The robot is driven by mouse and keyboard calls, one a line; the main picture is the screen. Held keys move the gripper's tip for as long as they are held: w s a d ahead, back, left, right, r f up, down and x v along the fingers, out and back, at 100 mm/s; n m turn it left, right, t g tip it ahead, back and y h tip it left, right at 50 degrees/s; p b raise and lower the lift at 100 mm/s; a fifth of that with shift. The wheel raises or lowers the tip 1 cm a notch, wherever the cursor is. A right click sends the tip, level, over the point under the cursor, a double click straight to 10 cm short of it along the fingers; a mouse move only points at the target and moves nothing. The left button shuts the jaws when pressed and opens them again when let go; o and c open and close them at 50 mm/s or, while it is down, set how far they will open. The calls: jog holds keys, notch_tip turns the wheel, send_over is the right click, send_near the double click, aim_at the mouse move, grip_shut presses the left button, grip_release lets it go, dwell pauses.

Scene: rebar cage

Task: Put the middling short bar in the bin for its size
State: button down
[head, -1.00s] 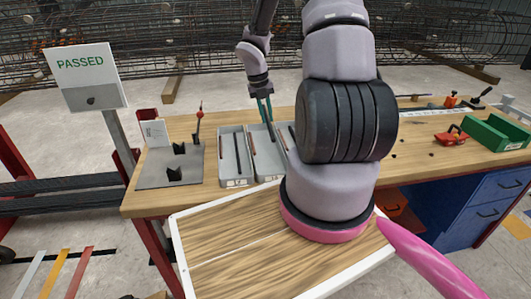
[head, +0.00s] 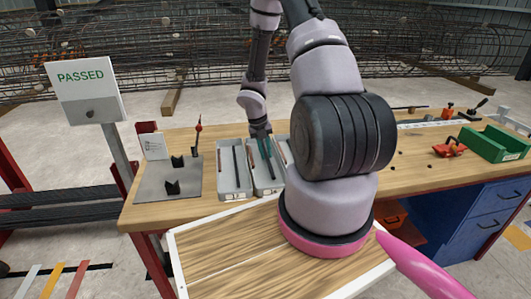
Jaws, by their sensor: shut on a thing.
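Three grey bins stand side by side on the wooden bench: the left bin (head: 231,193), the middle bin (head: 263,190) and a right bin (head: 283,141), which is partly hidden by my arm. A dark thin bar (head: 236,160) lies lengthwise in the left bin. My gripper (head: 264,147) points down at the middle bin, its teal fingers low over or inside it. It is shut on a thin bar, which is hard to make out between the fingers. Its full length and its gap to the bin floor cannot be told.
A PASSED sign (head: 82,80) stands at the left. A green box (head: 494,143) and a red tool (head: 450,147) are at the right.

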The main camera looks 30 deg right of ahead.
jog(key=shift+f, duration=0.15)
jog(key=shift+f, duration=0.4)
jog(key=c, duration=0.8)
grip_release()
